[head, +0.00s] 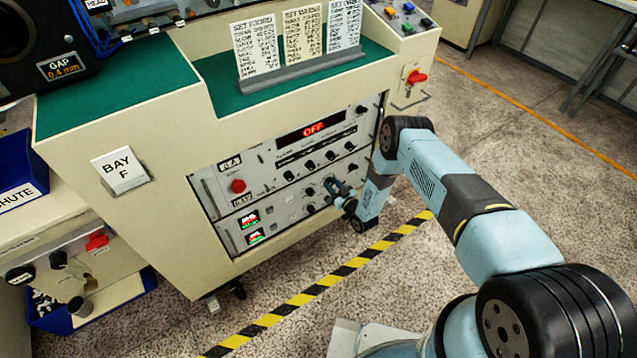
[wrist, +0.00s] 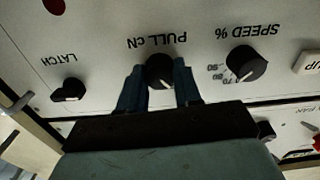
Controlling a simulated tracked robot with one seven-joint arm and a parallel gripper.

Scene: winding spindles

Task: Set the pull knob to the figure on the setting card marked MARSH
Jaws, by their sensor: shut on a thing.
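In the wrist view, which shows the panel upside down, the black pull knob (wrist: 160,70) has the label PULL cN beside it. My gripper (wrist: 159,84) is shut on this knob, one finger on each side; its pointer and scale cannot be read. In the head view my gripper (head: 340,192) is at the lower right of the front panel and covers the knob there. Three setting cards stand in a grey holder on the bench: left card (head: 256,48), middle card (head: 304,36), right card (head: 344,25). The left heading looks like SET FJORD; the other headings and the figures are too small to read surely.
The speed knob (wrist: 246,64) and latch knob (wrist: 69,90) flank the pull knob closely. The display (head: 311,130) reads OFF. A red button (head: 238,186) is at the panel's left. A red switch (head: 416,77) is on the cabinet's right. Open floor lies right.

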